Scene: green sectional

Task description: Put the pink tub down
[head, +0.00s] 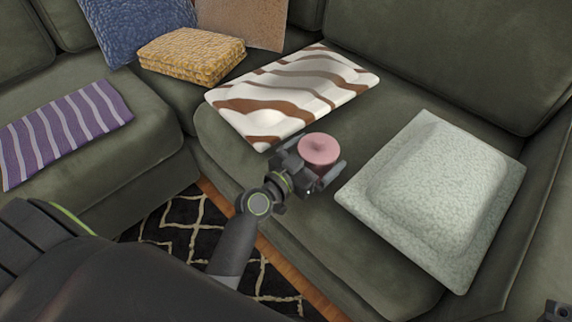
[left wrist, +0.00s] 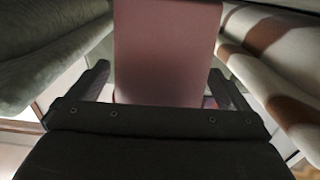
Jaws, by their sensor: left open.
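The pink tub (head: 319,149) is a short round tub with a small dimple in its top. It stands upright at the green sofa seat, between the striped cushion and the pale cushion. My left gripper (head: 308,166) is open, with one finger on each side of the tub. In the left wrist view the tub (left wrist: 167,50) fills the middle, and gaps show between it and both fingers of the left gripper (left wrist: 165,85). The tub's underside is hidden, so I cannot tell its contact with the seat. Only a dark piece, perhaps my right gripper, shows at the bottom right corner.
A brown-and-white striped cushion (head: 292,92) lies just behind the tub. A pale textured cushion (head: 440,190) lies to the right. The green sofa (head: 400,80) has bare seat between them. A purple striped cloth (head: 65,130) and a yellow cushion (head: 190,56) are farther left.

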